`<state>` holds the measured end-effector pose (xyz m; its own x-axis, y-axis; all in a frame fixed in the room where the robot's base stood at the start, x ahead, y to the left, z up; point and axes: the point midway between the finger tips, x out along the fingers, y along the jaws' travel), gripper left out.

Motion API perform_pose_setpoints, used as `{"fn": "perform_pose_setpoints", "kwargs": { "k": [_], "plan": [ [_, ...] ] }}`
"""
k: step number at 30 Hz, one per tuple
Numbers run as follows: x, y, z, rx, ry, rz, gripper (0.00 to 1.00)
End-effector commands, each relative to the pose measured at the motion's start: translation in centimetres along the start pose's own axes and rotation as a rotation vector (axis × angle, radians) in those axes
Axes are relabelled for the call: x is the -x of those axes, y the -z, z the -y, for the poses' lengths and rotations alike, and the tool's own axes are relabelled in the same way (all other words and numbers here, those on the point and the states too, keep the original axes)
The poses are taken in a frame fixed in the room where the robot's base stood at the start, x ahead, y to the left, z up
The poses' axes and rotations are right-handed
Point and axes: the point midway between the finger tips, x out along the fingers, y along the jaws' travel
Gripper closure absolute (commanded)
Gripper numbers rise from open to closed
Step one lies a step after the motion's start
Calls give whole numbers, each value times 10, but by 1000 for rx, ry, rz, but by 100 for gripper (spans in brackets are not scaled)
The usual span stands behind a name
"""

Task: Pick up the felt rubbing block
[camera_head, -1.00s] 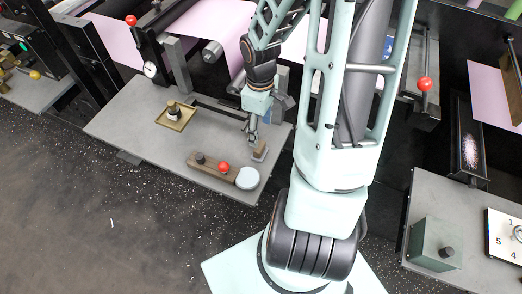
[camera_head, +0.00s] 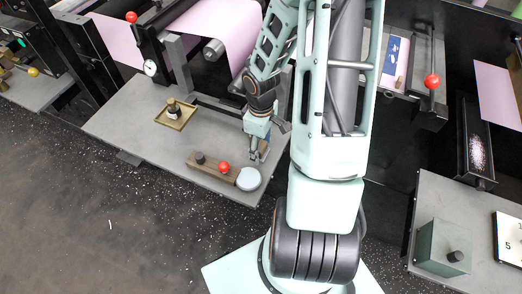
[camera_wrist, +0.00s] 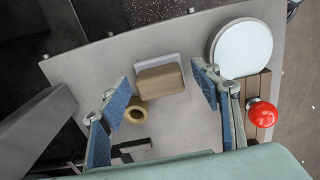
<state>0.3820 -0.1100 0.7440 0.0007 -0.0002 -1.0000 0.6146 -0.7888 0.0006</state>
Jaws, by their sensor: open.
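The felt rubbing block (camera_wrist: 160,80) shows in the wrist view as a tan wooden block with a pale grey base, lying on the grey bench top (camera_wrist: 95,60). My gripper (camera_wrist: 160,92) is open, with its blue-padded fingers spread to the left and right of the block in that view. Nothing is held. I cannot tell how far the fingertips are above the bench. In the head view my gripper (camera_head: 258,152) is low over the bench's front right part and mostly hides the block.
A wooden board with a red ball (camera_head: 224,167) and a pale round disc (camera_head: 248,179) lies close by; the disc also shows in the wrist view (camera_wrist: 243,47). A brass tray (camera_head: 176,115) stands farther left.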

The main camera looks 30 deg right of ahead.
Motion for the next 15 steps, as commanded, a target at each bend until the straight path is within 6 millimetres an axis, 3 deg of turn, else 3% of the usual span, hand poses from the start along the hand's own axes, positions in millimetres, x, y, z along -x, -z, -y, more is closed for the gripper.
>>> {"fn": "perform_pose_setpoints", "kwargs": {
  "k": [2,12,15],
  "plan": [
    [0,0,0,0,0,0,49],
    [0,0,0,0,0,0,86],
    [0,0,0,0,0,0,92]
  ]
}}
